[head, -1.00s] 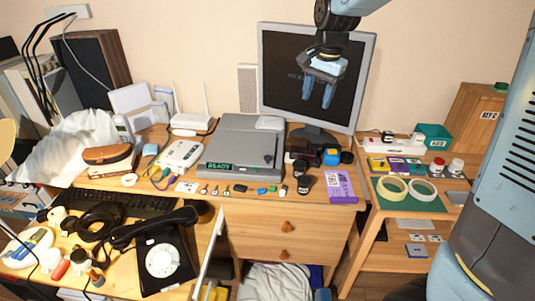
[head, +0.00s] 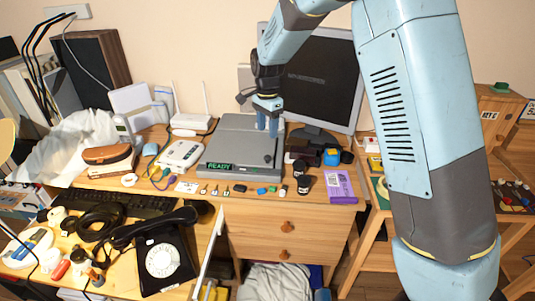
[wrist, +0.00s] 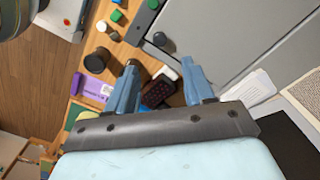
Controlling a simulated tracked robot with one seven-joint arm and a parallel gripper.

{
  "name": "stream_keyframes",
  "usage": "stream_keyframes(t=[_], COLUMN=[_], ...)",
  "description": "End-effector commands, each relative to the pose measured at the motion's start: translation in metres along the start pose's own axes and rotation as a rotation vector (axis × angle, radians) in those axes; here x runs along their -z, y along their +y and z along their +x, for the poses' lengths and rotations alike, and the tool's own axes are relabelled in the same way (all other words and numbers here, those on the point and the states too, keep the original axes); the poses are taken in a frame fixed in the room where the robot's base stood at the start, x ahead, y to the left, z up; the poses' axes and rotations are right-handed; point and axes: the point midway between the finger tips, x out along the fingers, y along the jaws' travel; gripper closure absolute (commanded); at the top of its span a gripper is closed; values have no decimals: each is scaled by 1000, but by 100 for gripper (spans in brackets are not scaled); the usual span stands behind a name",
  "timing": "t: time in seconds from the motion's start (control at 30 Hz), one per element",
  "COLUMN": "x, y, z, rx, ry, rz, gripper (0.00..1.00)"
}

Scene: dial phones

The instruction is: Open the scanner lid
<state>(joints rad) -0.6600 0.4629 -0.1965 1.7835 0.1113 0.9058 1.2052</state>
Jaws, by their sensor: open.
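The grey scanner (head: 238,148) sits on the desk with its lid down flat and a green "READY" display (head: 220,166) on its front left. A round dark knob (head: 267,158) shows near the lid's front right. My gripper (head: 267,122) is over the back right part of the scanner, fingers pointing down. In the wrist view, my gripper (wrist: 160,80) is open, with nothing between the fingers. The scanner lid (wrist: 215,35) fills the upper right there, with the round knob (wrist: 160,39) on it. I cannot tell the exact height of the fingers above the lid.
A dark device (wrist: 158,90) lies beyond the fingers, beside the scanner. Dark jars (head: 303,178), a blue item (head: 331,157) and a purple packet (head: 341,186) stand to its right. The monitor (head: 322,85) is behind. Several small items line the desk's front.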

Motion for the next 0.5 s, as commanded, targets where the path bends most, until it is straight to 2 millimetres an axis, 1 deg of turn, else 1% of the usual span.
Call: stream_keyframes(t=[0.03, 0.2, 0.5], x=[0, 0, 0], y=[0, 1, 1], z=[11, 41, 89], rx=[-4, -4, -3], ry=[-1, 0, 0], rz=[0, -1, -1], gripper=[48, 48, 48])
